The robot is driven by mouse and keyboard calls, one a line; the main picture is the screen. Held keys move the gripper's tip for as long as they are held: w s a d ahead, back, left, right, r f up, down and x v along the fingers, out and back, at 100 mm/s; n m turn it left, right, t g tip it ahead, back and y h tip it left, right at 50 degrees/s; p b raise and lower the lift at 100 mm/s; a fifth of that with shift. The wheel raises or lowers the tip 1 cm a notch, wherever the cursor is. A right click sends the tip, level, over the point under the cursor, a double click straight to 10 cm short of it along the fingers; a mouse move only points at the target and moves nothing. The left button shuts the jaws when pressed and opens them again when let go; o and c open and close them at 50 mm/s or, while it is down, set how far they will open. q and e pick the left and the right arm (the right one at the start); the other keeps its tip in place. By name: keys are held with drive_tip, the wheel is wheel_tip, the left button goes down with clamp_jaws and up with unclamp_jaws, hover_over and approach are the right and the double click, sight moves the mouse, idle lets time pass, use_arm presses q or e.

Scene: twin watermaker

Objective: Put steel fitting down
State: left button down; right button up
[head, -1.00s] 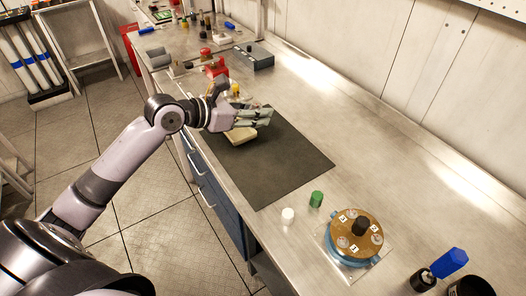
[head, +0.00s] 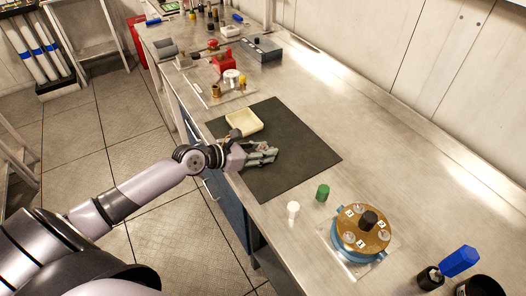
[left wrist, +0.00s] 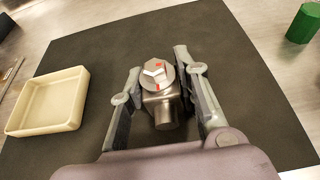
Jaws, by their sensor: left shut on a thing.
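The steel fitting (left wrist: 162,105) is between the fingers of my left gripper (left wrist: 155,75) in the left wrist view. It is a short grey metal body with a hex top bearing red and white marks. The left gripper (head: 274,154) is shut on it over the middle of the dark mat (head: 300,150). In the head view the fingers mostly hide the fitting. I cannot tell whether the fitting touches the mat. A cream tray (head: 243,132) lies on the mat, to the left of the gripper in the left wrist view (left wrist: 45,122). My right gripper is not in view.
A green cap (head: 323,193) and a white cap (head: 293,209) stand off the mat's near edge. A red part (head: 223,65) and a grey box (head: 262,50) are farther back. The mat's right part is clear.

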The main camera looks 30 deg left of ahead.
use_arm(q)
drive_tip(key=shift+r, duration=0.1)
drive_tip(key=c, duration=1.2)
unclamp_jaws()
drive_tip(key=shift+f, duration=0.2)
drive_tip(key=shift+r, duration=0.15)
drive_tip(key=v, duration=1)
drive_tip(key=shift+s+b, duration=0.35)
drive_tip(key=shift+b, duration=0.05)
drive_tip(key=shift+v, duration=0.75)
drive_tip(key=shift+r, duration=0.1)
